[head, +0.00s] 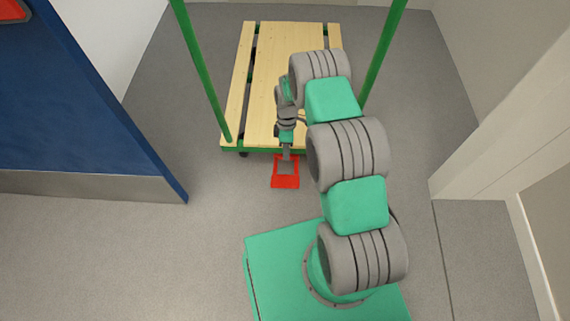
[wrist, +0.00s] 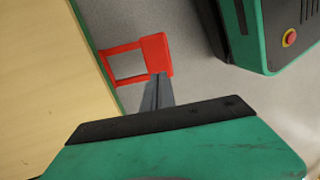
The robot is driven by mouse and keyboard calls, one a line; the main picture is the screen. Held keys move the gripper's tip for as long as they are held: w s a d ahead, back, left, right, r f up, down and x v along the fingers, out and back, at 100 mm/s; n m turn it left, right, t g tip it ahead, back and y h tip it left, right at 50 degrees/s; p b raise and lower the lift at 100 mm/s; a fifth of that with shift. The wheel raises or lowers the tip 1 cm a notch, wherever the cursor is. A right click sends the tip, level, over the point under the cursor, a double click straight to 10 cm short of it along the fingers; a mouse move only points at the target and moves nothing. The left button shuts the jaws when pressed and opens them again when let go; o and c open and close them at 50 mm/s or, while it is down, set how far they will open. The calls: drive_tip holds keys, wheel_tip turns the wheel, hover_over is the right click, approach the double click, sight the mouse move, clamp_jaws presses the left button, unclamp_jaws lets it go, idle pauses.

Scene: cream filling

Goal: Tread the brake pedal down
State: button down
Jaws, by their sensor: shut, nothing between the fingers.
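The red brake pedal (head: 285,182) sticks out low from the near edge of the trolley, a flat plate on a frame with an opening. It also shows in the wrist view (wrist: 156,54), beside the trolley's edge. My gripper (head: 286,157) is over the pedal's frame, between its plate and the trolley. In the wrist view the grey fingers of my gripper (wrist: 158,80) are together and empty, with their tips at the pedal's plate. I cannot tell whether they touch it.
The trolley has a wooden slatted deck (head: 290,45) and green upright posts (head: 201,70). A blue door (head: 75,100) stands open at the left. A pale door frame (head: 480,130) is at the right. Grey floor (head: 190,250) is clear around the pedal.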

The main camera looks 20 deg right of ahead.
sight(285, 182)
drive_tip(key=b+x, duration=0.3)
drive_tip(key=x, duration=1)
drive_tip(key=shift+s+a+r, duration=0.1)
drive_tip(key=shift+s, duration=0.05)
